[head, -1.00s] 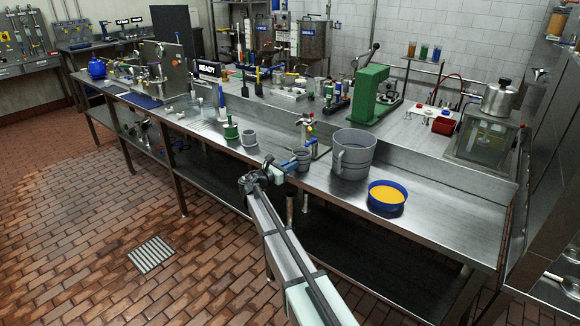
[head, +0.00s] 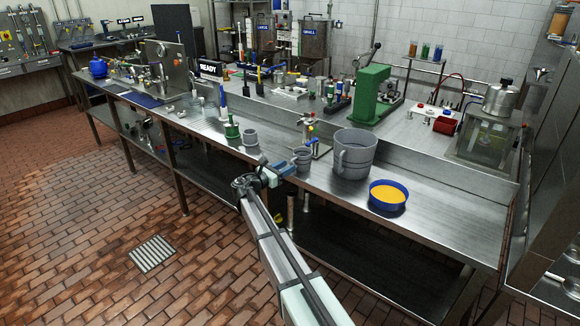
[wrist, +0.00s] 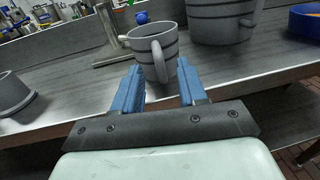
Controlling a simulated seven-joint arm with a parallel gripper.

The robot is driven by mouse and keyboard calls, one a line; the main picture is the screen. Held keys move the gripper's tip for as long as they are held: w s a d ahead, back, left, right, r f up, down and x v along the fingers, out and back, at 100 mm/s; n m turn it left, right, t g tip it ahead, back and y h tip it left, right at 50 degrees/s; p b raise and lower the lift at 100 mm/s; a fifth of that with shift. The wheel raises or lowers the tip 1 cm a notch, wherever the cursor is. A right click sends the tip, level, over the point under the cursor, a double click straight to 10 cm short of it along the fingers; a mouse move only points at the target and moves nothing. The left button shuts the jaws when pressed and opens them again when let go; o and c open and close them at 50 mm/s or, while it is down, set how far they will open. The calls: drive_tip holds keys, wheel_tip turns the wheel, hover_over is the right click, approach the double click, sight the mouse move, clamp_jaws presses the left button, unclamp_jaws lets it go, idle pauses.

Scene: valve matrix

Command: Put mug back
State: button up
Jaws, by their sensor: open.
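A small grey mug (head: 302,154) with dark bands stands upright on the steel bench near its front edge. In the wrist view the mug (wrist: 148,42) is just beyond my fingertips, with its handle (wrist: 159,60) facing me. My gripper (head: 284,168) is at the bench edge, in front of and to the left of the mug. Its two blue fingers (wrist: 158,66) are spread apart, with the handle showing in the gap between them. Nothing is held. Whether a fingertip touches the mug is hard to tell.
A large grey jug (head: 352,158) and a blue bowl with orange contents (head: 388,196) stand to the mug's right. A grey cylinder (head: 249,139) and a green piece (head: 232,132) are to the left. A small valve stand (head: 308,130) is behind the mug.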

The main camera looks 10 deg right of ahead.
drive_tip(key=v, duration=0.8)
drive_tip(key=shift+s+a, duration=0.25)
drive_tip(key=shift+f, duration=0.1)
drive_tip(key=s+d+f+m+g+y, duration=0.1)
drive_tip(key=s+d+f+m+g, duration=0.1)
drive_tip(key=s+d+f, duration=0.55)
drive_tip(key=s+d+f+m+g+y, duration=0.15)
drive_tip(key=s+f, duration=0.25)
drive_tip(key=f, duration=0.6)
drive_tip(key=s+d+f+m+g+y, duration=0.1)
drive_tip(key=s+d+f+m+g, duration=0.3)
drive_tip(key=f, duration=0.5)
drive_tip(key=s+d+f+m+g+y, duration=0.1)
drive_tip(key=s+d+f+m+g, duration=0.15)
drive_tip(key=s+f, duration=0.5)
drive_tip(key=s+d+f+m+g+y, duration=0.1)
drive_tip(key=s+d+f+m+y, duration=0.25)
drive_tip(key=s, duration=0.75)
drive_tip(key=s+a+f+m+g+y, duration=0.1)
drive_tip(key=s+f+m+g+y, duration=0.1)
drive_tip(key=s, duration=0.8)
drive_tip(key=s+a+f+m+g+y, duration=0.1)
drive_tip(key=s+f+m, duration=0.3)
drive_tip(key=s, duration=0.7)
drive_tip(key=s+a+f+m+g+y, duration=0.1)
drive_tip(key=s+f+m+g+y, duration=0.2)
drive_tip(key=s+m, duration=0.3)
drive_tip(key=s, duration=0.5)
drive_tip(key=shift+a+g, duration=0.3)
drive_tip(key=shift+a, duration=0.05)
